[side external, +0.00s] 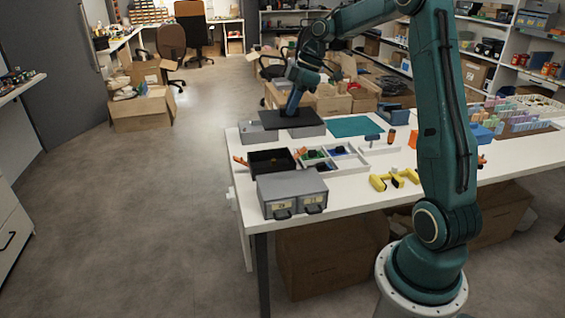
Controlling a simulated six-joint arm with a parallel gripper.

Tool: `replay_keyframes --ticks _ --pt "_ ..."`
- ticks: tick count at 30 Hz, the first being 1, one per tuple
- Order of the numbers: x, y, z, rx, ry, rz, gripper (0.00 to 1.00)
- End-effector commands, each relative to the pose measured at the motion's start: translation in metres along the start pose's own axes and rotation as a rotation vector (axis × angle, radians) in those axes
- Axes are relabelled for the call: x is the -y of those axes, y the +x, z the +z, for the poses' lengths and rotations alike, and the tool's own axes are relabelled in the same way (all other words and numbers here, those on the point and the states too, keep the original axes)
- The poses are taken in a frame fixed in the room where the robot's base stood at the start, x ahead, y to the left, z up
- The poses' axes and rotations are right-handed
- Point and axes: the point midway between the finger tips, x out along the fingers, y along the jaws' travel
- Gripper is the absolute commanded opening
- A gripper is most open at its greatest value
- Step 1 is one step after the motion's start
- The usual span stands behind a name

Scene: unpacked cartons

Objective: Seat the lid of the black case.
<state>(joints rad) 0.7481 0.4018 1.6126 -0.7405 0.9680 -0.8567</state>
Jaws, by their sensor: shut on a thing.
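The black case (270,163) is an open-topped dark box near the left edge of the white table, with its dark inside showing. A flat dark plate, which looks like its lid (274,120), is above and behind the case, apart from it. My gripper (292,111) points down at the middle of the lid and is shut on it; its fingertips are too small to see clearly. The lid is roughly level and overlaps grey boxes in this view. I cannot tell whether it touches them.
Grey boxes (255,134) stand behind the case. A two-drawer grey cabinet (291,190) stands in front of it. A white divided tray (345,161) with small parts is close on its right. Yellow tools (396,179) and a teal mat (353,126) lie farther right.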

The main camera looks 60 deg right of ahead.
Motion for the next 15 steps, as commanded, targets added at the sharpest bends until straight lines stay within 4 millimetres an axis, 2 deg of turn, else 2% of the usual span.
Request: replay_keyframes --ticks 15 --pt "-0.083 0.049 0.009 -0.002 -0.009 -0.007 0.00"
